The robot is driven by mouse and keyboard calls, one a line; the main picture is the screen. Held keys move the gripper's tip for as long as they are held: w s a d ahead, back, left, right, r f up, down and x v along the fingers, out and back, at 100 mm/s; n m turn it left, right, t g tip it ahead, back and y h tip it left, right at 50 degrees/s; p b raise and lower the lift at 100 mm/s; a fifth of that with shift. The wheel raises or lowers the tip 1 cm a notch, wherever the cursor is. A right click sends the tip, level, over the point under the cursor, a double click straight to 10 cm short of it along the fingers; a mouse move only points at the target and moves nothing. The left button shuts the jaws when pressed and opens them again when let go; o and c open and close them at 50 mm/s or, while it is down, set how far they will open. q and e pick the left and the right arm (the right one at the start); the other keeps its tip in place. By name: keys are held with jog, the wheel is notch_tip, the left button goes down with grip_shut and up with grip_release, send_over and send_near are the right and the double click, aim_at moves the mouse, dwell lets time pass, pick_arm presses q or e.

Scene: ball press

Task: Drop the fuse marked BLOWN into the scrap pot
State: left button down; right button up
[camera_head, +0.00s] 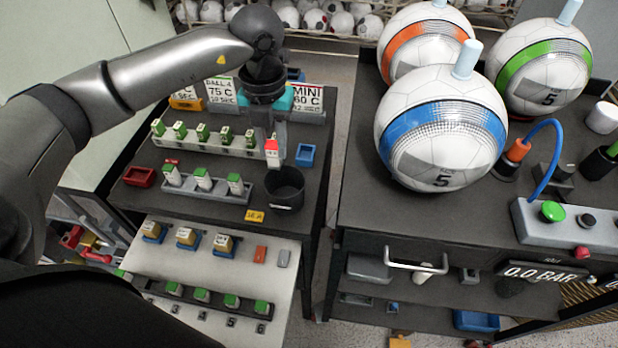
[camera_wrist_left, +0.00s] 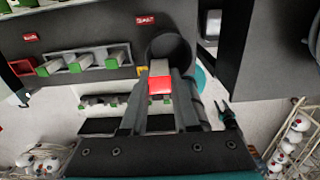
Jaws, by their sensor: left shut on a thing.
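My left gripper (camera_head: 272,138) points down and is shut on a red and white fuse (camera_head: 271,154). The mark on the fuse is too small to read. The fuse hangs upright just above and behind the back rim of the dark round scrap pot (camera_head: 286,196) in the head view. In the left wrist view the fuse (camera_wrist_left: 160,84) sits between the fingertips (camera_wrist_left: 161,90), and the open mouth of the pot (camera_wrist_left: 188,44) shows beside it. I cannot tell whether the fuse is over the pot's opening. My right gripper is not in view.
A grey rack (camera_head: 243,194) with several green-topped fuses stands left of the pot, with a longer rack (camera_head: 202,143) behind. A yellow label (camera_head: 255,216) lies in front. A blue tray (camera_head: 305,155) stands behind the pot. Large balls (camera_head: 441,132) fill the right bench.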

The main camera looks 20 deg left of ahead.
aim_at(275, 166)
pick_arm(q)
jog(key=shift+a+f+b, duration=0.1)
jog(key=shift+f+b, duration=0.4)
jog(key=shift+f, duration=0.15)
notch_tip(275, 166, down, 5)
jog(key=b, duration=0.3)
jog(key=shift+r, duration=0.1)
jog(key=c, duration=0.6)
grip_release()
jog(key=shift+r, duration=0.1)
notch_tip(275, 166, up, 15)
jog(key=shift+r+p, duration=0.1)
jog(key=shift+p, duration=0.25)
